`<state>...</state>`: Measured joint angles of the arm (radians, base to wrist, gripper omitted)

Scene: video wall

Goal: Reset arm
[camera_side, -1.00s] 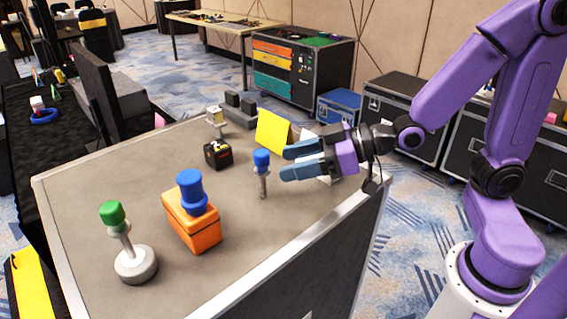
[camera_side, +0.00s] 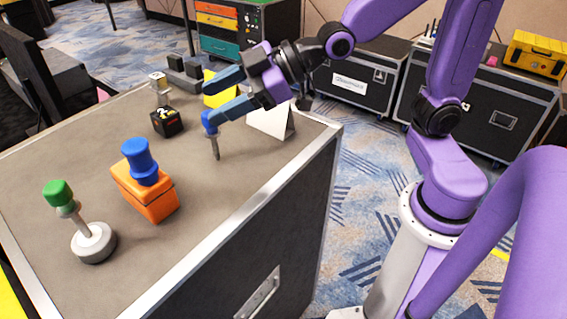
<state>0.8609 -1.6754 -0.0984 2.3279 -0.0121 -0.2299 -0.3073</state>
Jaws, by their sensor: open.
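My gripper (camera_side: 226,92) is open, with its two blue-grey fingers spread apart and pointing left above the grey table (camera_side: 60,157). Nothing shows between the fingers. The lower fingertip overlaps the blue handle of a screwdriver-like tool (camera_side: 214,146) in the picture; I cannot tell whether they touch. The tool stands upright with its thin metal shaft downward. A yellow card (camera_side: 219,98) shows behind the fingers. A white folded card (camera_side: 270,121) stands below and right of the gripper, partly hidden by it.
An orange box (camera_side: 150,195) with a blue knob (camera_side: 139,162) stands mid-table. A green-topped joystick (camera_side: 92,240) stands front left. A black cube (camera_side: 166,122), a small pale figure (camera_side: 160,88) and grey blocks (camera_side: 184,75) stand farther back.

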